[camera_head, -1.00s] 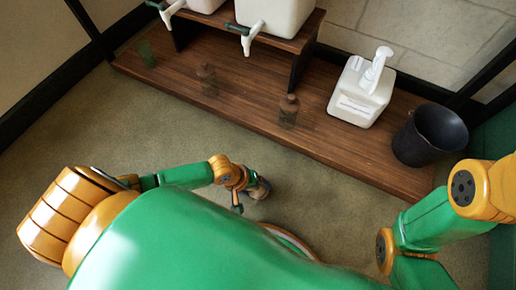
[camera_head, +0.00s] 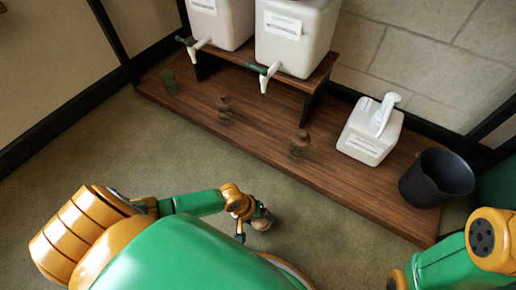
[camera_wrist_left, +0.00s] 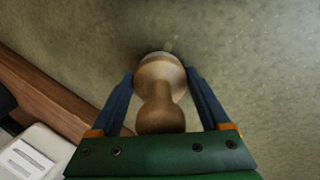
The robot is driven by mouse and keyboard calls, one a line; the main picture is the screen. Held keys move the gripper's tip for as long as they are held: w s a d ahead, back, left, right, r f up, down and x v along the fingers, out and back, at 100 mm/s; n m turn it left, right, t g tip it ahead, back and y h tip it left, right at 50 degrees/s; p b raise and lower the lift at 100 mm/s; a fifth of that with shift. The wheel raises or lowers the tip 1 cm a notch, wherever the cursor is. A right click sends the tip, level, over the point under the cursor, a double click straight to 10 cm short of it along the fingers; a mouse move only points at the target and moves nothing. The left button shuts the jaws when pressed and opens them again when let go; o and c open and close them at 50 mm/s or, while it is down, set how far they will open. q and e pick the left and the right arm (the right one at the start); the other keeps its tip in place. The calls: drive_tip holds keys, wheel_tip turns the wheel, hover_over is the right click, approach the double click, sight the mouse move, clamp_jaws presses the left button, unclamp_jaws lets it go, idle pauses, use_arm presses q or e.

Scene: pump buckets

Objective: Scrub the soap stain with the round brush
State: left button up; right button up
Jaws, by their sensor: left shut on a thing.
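The round brush (camera_wrist_left: 160,80) has a wooden, knob-shaped body and sits between the two blue fingers of my left gripper (camera_wrist_left: 161,85) in the left wrist view. The gripper is shut on it. In the head view my left gripper (camera_head: 258,220) holds the brush (camera_head: 261,222) low over the green-brown carpet, in front of the wooden platform. The brush's underside is hidden, so I cannot tell whether it touches the floor. A faint pale spot shows on the carpet at the brush's far edge in the wrist view; I cannot make out a clear soap stain. My right gripper is out of view.
White dispensers with taps (camera_head: 296,38) stand on a raised shelf behind. The carpet left of the brush is clear.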

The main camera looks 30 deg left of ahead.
use_arm(q)
drive_tip(key=shift+w+d+f+b, duration=0.1)
drive_tip(key=shift+w+d+b, duration=0.2)
drive_tip(key=shift+w+d, duration=0.75)
drive_tip(key=w+b, duration=0.1)
drive_tip(key=w, duration=0.2)
drive_tip(key=shift+w+f+b, duration=0.2)
drive_tip(key=shift+b, duration=0.15)
drive_tip(key=shift+w+r, duration=0.1)
drive_tip(key=shift+w, duration=0.2)
